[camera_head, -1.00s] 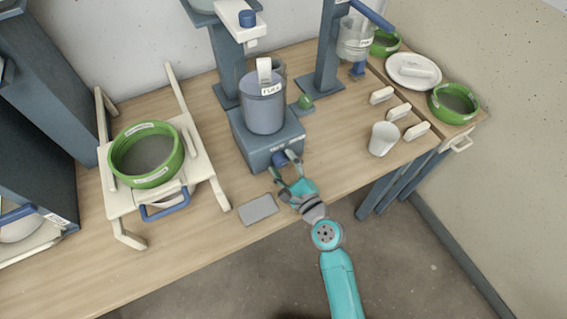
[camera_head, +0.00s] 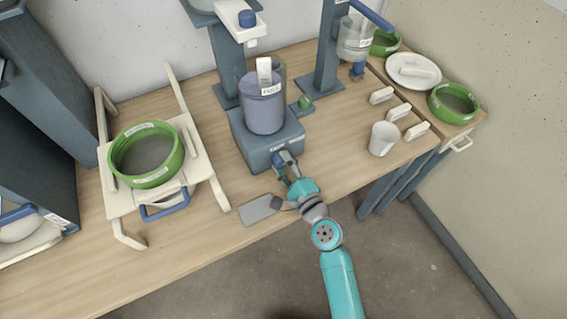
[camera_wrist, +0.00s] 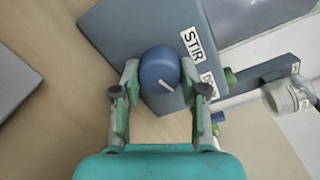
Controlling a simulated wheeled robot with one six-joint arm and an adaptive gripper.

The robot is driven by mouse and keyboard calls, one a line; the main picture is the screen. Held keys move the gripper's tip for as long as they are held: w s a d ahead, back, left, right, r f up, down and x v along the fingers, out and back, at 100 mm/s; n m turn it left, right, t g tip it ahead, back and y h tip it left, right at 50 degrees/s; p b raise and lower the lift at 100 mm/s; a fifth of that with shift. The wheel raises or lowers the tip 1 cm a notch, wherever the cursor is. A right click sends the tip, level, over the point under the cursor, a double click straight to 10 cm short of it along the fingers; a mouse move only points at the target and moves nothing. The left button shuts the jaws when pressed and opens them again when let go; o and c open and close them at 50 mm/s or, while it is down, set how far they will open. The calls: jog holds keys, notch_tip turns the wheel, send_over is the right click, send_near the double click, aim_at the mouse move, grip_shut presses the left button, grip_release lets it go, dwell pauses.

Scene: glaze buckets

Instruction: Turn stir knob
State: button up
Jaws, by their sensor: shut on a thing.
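The blue stir knob (camera_wrist: 160,68) sits on the front of a blue-grey stirrer base (camera_head: 268,140) labelled STIR. It has a pale pointer line, which points to the lower right in the wrist view. My gripper (camera_wrist: 162,80) has one finger on each side of the knob and is shut on it. In the head view the gripper (camera_head: 284,168) is at the base's front face and partly covers the knob. A clear container of purple-grey glaze (camera_head: 262,110) with a white labelled piece stands on the base.
A grey flat plate (camera_head: 257,210) lies on the table by my gripper. A cream rack with a green-rimmed sieve (camera_head: 146,155) stands to the left. A white cup (camera_head: 383,138) and several cream blocks are to the right. A blue-grey post (camera_head: 322,70) rises behind.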

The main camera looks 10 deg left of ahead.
jog(key=n, duration=0.5)
jog(key=shift+n, duration=0.4)
dwell(0.4)
jog(key=o, duration=1.1)
jog(key=shift+o, duration=0.2)
jog(key=shift+s+d, duration=0.1)
jog(key=shift+s, duration=0.05)
jog(key=v, duration=1.1)
jog(key=shift+s+d+r, duration=0.1)
jog(key=shift+s+d, duration=0.05)
jog(key=shift+s, duration=0.2)
